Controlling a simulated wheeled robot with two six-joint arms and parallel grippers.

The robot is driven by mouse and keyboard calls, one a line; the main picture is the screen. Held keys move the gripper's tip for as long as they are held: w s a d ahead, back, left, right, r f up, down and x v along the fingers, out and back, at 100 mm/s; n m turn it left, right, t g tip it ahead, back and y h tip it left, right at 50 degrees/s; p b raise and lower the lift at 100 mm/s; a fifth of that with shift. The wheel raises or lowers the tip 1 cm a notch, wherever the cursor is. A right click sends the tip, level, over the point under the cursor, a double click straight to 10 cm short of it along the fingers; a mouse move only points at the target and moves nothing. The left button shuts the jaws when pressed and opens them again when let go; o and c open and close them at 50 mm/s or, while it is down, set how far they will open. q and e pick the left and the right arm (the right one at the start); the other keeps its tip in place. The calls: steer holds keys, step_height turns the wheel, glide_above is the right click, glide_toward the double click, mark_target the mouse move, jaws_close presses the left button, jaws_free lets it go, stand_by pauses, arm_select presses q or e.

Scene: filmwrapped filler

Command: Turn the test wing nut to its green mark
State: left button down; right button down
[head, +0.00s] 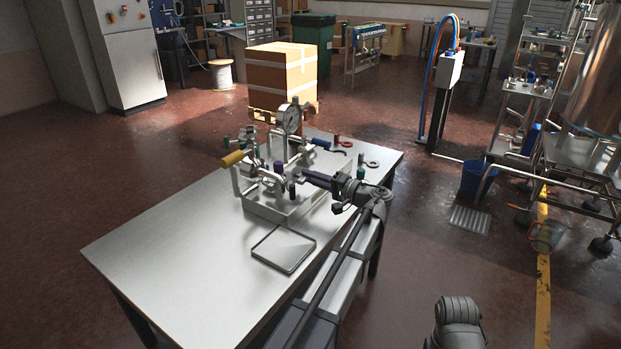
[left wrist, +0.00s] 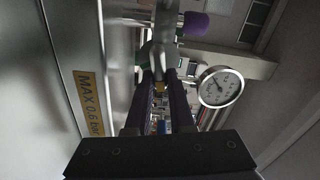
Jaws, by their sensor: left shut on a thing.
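My left gripper (head: 300,178) reaches in from the right side of the metal test fixture (head: 268,207) on the table. In the left wrist view its dark fingers (left wrist: 161,85) are shut on a small silvery metal piece (left wrist: 159,52), which looks like the test wing nut. The fingers hide part of it, and the nut cannot be made out in the head view. I cannot make out its green mark. A purple knob (head: 279,167) stands close by; it also shows in the left wrist view (left wrist: 195,24). My right gripper is not in view.
A pressure gauge (head: 291,120) rises behind the fixture. A yellow handle (head: 232,158) sticks out at its left. A shallow tray (head: 283,248) lies in front. Small coloured parts, one a red ring (head: 346,142), lie behind. The table's left part (head: 165,250) is bare.

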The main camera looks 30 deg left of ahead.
arm_select(q)
steer(key=m, duration=0.3)
steer(key=shift+f+m, duration=0.3)
steer(key=shift+m, duration=0.1)
steer(key=m, duration=0.3)
steer(key=shift+f+m+b, duration=0.2)
steer(key=shift+m+b, duration=0.1)
steer(key=shift+b, duration=0.1)
steer(key=m, duration=0.3)
steer(key=shift+s+f, duration=0.15)
steer(key=shift+s+f+m, duration=0.1)
steer(key=shift+s+m, duration=0.05)
steer(key=shift+m, duration=1.95)
steer(key=c, duration=0.8)
jaws_free()
steer(key=shift+s+d+b, duration=0.15)
steer(key=shift+d, duration=1.8)
steer(key=shift+s+d+b, duration=0.15)
steer(key=shift+d, duration=1.8)
